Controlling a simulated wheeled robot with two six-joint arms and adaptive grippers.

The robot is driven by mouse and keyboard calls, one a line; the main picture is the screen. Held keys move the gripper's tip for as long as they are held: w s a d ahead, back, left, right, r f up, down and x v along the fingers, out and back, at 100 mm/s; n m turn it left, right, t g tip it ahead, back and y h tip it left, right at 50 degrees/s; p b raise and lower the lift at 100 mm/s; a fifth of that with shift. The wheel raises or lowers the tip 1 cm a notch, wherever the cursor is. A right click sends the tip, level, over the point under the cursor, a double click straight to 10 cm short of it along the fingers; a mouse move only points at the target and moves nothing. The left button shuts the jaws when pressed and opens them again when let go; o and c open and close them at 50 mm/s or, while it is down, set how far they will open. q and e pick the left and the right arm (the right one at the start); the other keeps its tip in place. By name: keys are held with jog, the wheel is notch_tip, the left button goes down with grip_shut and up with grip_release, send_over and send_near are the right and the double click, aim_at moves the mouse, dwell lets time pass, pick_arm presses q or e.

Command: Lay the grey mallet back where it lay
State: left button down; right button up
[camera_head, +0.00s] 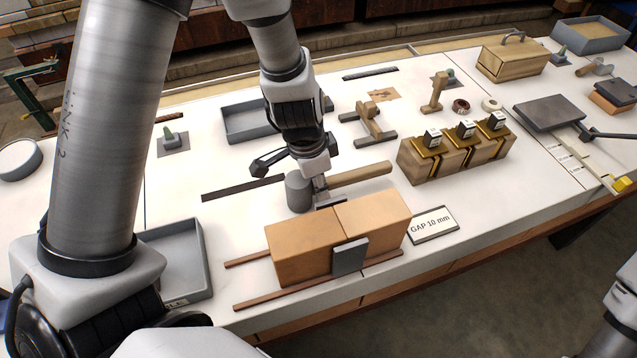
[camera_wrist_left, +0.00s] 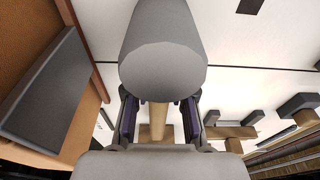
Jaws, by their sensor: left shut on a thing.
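The grey mallet has a grey cylindrical head (camera_head: 299,192) and a pale wooden handle (camera_head: 362,174) pointing right, just behind the orange-brown blocks in the head view. My left gripper (camera_head: 322,190) comes down from above and is shut on the handle close to the head. In the left wrist view the mallet head (camera_wrist_left: 163,52) fills the top middle, and the handle (camera_wrist_left: 158,120) runs between the two fingers. I cannot tell whether the mallet touches the table. My right gripper is not in view.
Two orange-brown blocks (camera_head: 340,228) with a grey plate (camera_head: 349,257) stand in front of the mallet, beside a "GAP 10 mm" card (camera_head: 433,225). A dark flat strip (camera_head: 240,188) lies left. A wooden block with brass clips (camera_head: 425,170) stands right. A grey tray (camera_head: 243,122) lies behind.

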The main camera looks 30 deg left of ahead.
pick_arm(q)
jog(key=c, duration=1)
grip_release()
jog(key=shift+f, duration=0.1)
jog(key=shift+r+p, duration=0.4)
jog(key=shift+p, duration=0.05)
jog(key=r+p, duration=0.1)
jog(key=r, duration=0.2)
jog(key=s+r+p, duration=0.1)
jog(key=r+p, duration=0.1)
jog(key=r, duration=0.2)
jog(key=a+r+p, duration=0.1)
jog(key=r+p, duration=0.1)
jog(key=r, duration=0.1)
jog(key=shift+s+r, duration=0.15)
jog(key=shift+r, duration=0.25)
jog(key=shift+a+r, duration=0.1)
jog(key=shift+r, duration=0.25)
jog(key=shift+s, duration=0.1)
